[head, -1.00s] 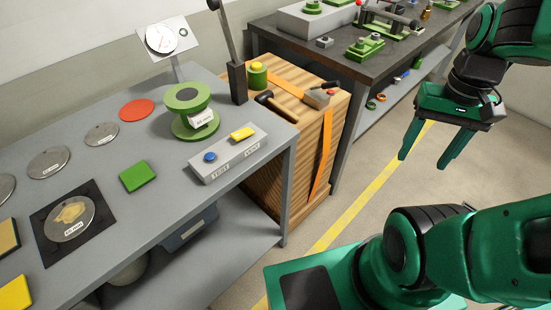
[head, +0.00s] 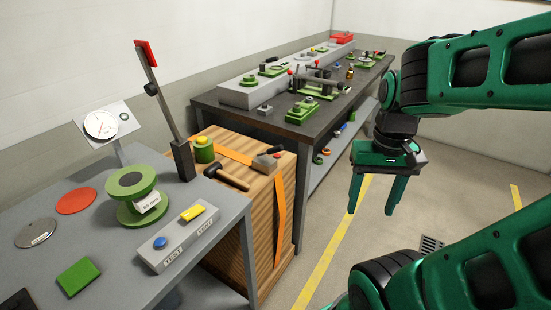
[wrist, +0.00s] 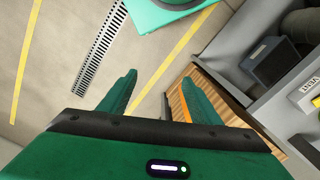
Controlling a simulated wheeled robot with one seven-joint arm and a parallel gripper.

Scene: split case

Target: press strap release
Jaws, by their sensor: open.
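A wooden case (head: 226,228) stands between the two benches. An orange strap (head: 279,215) runs over its top and down its front side. On the strap, near the top edge, sits a grey buckle (head: 265,163) with a black lever and a small red button (head: 277,156). My gripper (head: 372,208) is open and empty, pointing down over the floor, to the right of the case and apart from it. In the wrist view my gripper (wrist: 158,78) has its fingers spread. The case's wood and a bit of orange strap show beside the right finger; the buckle is hidden there.
A grey bench (head: 105,248) with a raised lever (head: 163,105) is at left. A dark bench (head: 233,115) with green fixtures stands behind. The floor between case and gripper is clear.

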